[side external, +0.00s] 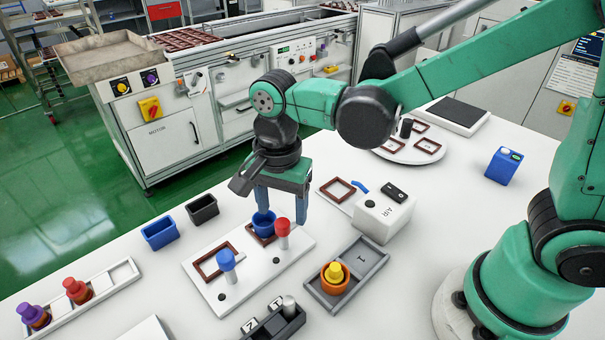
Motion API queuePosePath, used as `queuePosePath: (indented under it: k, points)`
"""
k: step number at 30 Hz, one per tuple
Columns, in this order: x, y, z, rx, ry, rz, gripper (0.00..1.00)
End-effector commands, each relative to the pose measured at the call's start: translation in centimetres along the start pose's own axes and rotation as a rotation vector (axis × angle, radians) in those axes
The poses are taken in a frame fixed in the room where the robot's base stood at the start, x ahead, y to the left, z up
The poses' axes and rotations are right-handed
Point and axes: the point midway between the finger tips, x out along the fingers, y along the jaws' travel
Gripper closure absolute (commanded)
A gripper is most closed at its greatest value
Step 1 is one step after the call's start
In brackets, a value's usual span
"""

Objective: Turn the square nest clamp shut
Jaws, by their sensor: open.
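A white plate (236,282) on the table carries two brown square frames. The left frame (214,262) is empty; the right frame (256,238) has a blue cup (263,224) in it. A blue-capped peg (227,262) and a red-capped peg (282,230) stand upright on the plate. Another brown square frame (337,190) lies beside the AIR box, with a small blue lever (360,187) at its corner. I cannot tell for certain which part is the square nest clamp. My gripper (282,214) is open, pointing down over the right frame, behind the red-capped peg; its left finger is close to the cup.
The AIR box (378,222) stands right of the gripper. A grey tray (368,262) holds an orange pot with a yellow top (335,276). Blue (160,234) and black (203,209) bins stand at left. A round white plate (398,154) is behind. Free table lies at right.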

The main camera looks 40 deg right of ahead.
Motion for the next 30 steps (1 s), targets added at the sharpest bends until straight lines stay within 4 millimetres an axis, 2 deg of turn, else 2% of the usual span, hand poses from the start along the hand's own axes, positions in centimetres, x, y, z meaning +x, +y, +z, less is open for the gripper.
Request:
queuePosePath:
  k: [3, 7, 17, 21, 24, 30]
  points:
    - [1.4, -0.1, 0.0, 0.0, 0.0, -0.001, 0.38]
    - [2.3, -0.1, 0.0, -0.001, 0.0, -0.001, 0.38]
    - [2.6, 0.0, 0.0, -0.001, 0.0, -0.002, 0.38]
    - [2.6, 0.0, 0.0, -0.001, 0.0, -0.002, 0.77]
    - [2.6, 0.0, 0.0, -0.001, 0.0, -0.002, 1.0]
    - [2.6, 0.0, 0.0, -0.006, 0.0, -0.002, 1.0]
